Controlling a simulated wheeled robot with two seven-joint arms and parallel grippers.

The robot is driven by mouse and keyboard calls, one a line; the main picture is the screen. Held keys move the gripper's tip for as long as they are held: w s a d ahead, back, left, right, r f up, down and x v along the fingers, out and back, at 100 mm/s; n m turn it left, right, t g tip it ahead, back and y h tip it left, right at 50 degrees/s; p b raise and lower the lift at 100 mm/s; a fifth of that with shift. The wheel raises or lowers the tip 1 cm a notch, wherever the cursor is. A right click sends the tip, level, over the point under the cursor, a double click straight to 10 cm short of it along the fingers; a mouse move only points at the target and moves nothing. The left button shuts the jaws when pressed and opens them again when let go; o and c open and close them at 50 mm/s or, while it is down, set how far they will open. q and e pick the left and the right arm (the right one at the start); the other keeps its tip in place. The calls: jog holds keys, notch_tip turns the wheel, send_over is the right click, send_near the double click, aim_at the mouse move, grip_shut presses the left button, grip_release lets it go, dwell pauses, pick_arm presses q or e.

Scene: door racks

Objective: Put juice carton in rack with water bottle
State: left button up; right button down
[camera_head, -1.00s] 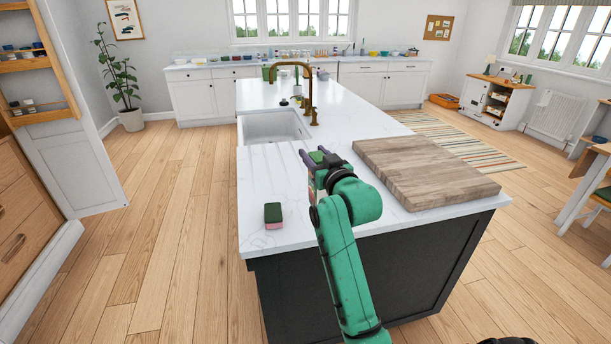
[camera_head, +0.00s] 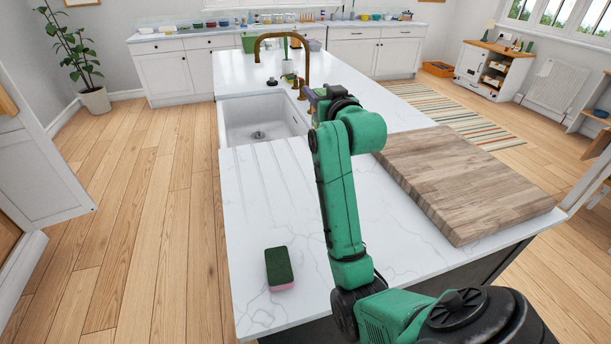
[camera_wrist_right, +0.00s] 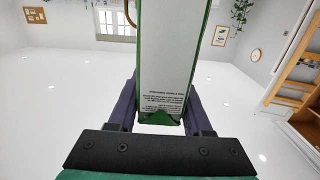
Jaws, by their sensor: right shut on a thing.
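The juice carton (camera_wrist_right: 174,65) is white with green edges and small dark print. It fills the upper middle of the right wrist view. My right gripper (camera_wrist_right: 160,106) is shut on it, one dark finger on each side. In the head view my right gripper (camera_head: 318,94) is over the island near the sink, and the carton is hidden or too small to tell there. Wooden rack shelves (camera_wrist_right: 296,88) show at the right of the wrist view; their contents cannot be made out. No water bottle can be identified. My left gripper is not in view.
The white island worktop (camera_head: 250,200) has a sink (camera_head: 255,120), a brass tap (camera_head: 307,60), a green and pink sponge (camera_head: 279,268) and a wooden board (camera_head: 465,180). An open white door (camera_head: 40,150) stands at the left. The wooden floor (camera_head: 150,200) between is clear.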

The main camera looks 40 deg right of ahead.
jog(key=s+f, duration=0.1)
jog(key=f, duration=0.1)
jog(key=s+f+p, duration=0.1)
jog(key=f, duration=0.2)
jog(key=s+a+f, duration=0.1)
jog(key=f, duration=0.5)
jog(key=w+f+p, duration=0.1)
jog(key=f, duration=0.1)
jog(key=shift+d+f, duration=0.15)
jog(key=shift+d, duration=0.05)
notch_tip(320, 180, down, 6)
jog(key=shift+r, duration=0.25)
jog(key=shift+c, duration=1.6)
grip_release()
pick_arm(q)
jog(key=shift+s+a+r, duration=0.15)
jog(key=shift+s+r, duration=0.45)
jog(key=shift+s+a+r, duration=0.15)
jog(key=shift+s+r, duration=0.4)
pick_arm(e)
jog(key=shift+s, duration=0.1)
